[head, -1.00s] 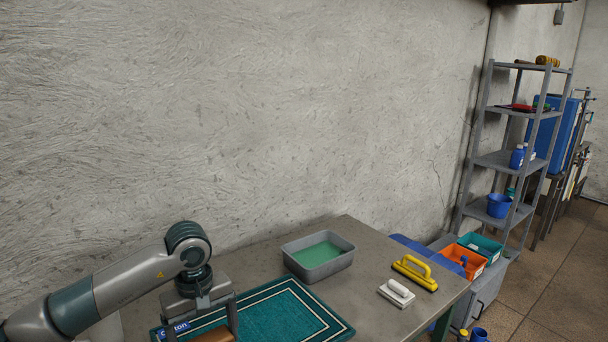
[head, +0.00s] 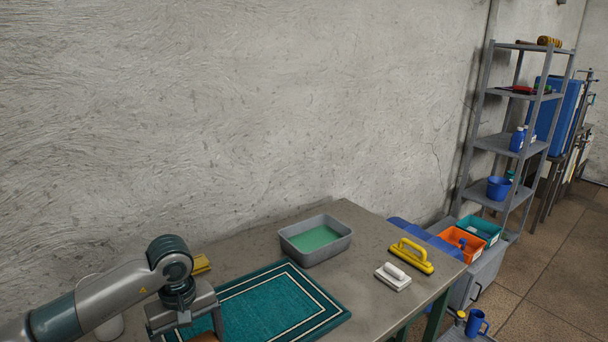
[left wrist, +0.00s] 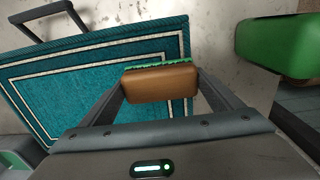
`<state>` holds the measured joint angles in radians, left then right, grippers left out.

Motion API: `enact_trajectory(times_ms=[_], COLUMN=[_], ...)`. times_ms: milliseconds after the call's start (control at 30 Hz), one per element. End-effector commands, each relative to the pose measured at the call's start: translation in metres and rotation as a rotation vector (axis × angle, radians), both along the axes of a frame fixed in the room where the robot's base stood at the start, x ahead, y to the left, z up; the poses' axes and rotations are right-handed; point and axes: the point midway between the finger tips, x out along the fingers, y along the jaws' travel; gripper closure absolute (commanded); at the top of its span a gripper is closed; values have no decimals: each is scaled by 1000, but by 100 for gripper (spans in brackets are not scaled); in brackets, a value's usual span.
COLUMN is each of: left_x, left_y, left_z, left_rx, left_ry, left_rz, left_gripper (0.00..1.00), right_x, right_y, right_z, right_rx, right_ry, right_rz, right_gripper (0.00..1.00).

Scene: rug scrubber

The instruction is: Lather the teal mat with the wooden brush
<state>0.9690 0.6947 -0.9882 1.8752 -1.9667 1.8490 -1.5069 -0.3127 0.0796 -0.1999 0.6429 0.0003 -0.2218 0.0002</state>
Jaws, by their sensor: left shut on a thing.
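The teal mat (head: 275,307) with its pale border stripes lies flat on the grey table. My left gripper (head: 190,334) is over the mat's left part. It is shut on the wooden brush (head: 205,338), mostly cut off by the head picture's lower edge. In the left wrist view the brush (left wrist: 161,85) is a brown block with green bristles between the two fingers (left wrist: 160,88), in front of one end of the mat (left wrist: 90,75). I cannot tell whether the bristles touch the mat. My right gripper is out of view.
A grey tub (head: 316,251) of green liquid stands behind the mat. A white-handled block (head: 393,277) and a yellow-handled float (head: 411,256) lie to the right. A yellow object (head: 201,264) lies behind my arm. A green block (left wrist: 285,42) shows in the left wrist view.

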Motion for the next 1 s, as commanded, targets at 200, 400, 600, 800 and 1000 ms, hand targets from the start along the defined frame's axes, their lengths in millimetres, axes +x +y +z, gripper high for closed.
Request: enact_trajectory(times_ms=[200,400,600,800,1000], left_x=[3,3,3,3,3], left_y=[-5,-4,-4,-4,-4], left_z=[-29,-29,-27,-18,-1], left_rx=[1,1,1,0,0], left_ry=[1,1,1,0,0], left_rz=[1,1,1,1,1], left_gripper=[43,43,43,43,43], right_x=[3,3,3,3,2], right_y=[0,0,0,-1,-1], right_z=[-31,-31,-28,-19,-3], right_rx=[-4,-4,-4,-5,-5], right_ry=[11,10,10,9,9], right_rz=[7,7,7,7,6], right_gripper=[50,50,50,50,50])
